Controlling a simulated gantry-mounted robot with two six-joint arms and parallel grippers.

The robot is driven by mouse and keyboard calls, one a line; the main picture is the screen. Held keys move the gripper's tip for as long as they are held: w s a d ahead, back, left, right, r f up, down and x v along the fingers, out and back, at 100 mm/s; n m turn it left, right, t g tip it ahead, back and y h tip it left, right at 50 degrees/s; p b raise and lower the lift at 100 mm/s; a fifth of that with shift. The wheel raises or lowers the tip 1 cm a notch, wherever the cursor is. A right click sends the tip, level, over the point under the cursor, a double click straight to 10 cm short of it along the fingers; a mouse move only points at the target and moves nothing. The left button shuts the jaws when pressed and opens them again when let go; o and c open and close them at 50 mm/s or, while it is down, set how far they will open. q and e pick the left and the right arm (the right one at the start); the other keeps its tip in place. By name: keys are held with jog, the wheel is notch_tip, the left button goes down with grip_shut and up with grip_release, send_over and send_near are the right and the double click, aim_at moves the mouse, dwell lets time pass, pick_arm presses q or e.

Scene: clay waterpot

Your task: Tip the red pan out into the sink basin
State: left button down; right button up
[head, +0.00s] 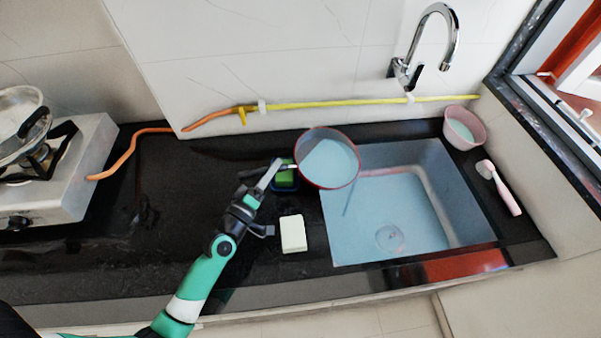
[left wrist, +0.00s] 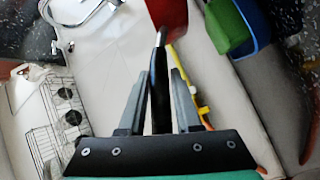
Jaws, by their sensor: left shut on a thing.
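The red pan (head: 327,144) is held up at the left back edge of the sink basin (head: 470,200), partly over it. It is tilted, and pale blue liquid shows inside. A thin bluish streak runs from the pan's lower right down over the basin, where a pale blue surface surrounds the drain. My left gripper (head: 276,174) is shut on the pan's handle. In the left wrist view my left gripper's fingers (left wrist: 159,85) stand on both sides of the black handle (left wrist: 160,95), with part of the red pan (left wrist: 168,14) beyond. My right gripper is not in view.
A green sponge in a blue holder (head: 285,178) lies just under my gripper, and a white block (head: 293,233) is nearer. A pink bowl (head: 465,127) and pink brush (head: 500,188) are right of the basin. The faucet (head: 430,45) rises behind. A stove (head: 60,170) stands left.

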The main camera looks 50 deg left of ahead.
pick_arm(q)
jog(key=shift+w+d+r+m+p, duration=0.1)
jog(key=shift+d+r+m+p, duration=0.2)
jog(key=shift+r+m, duration=0.4)
jog(key=shift+r, duration=0.15)
dwell(0.8)
jog(key=shift+w+d+r+m+p, duration=0.1)
jog(key=shift+d+r+m+p, duration=0.4)
jog(key=shift+r+m+p, duration=0.15)
dwell(0.7)
jog(key=shift+r, duration=0.15)
jog(key=shift+w+d+r+m+t+p, duration=0.15)
jog(key=shift+d+r+m+t+p, duration=0.25)
jog(key=shift+d+r+m+p, duration=0.35)
jog(key=shift+a+f, duration=0.15)
dwell(0.9)
jog(key=shift+p, duration=0.35)
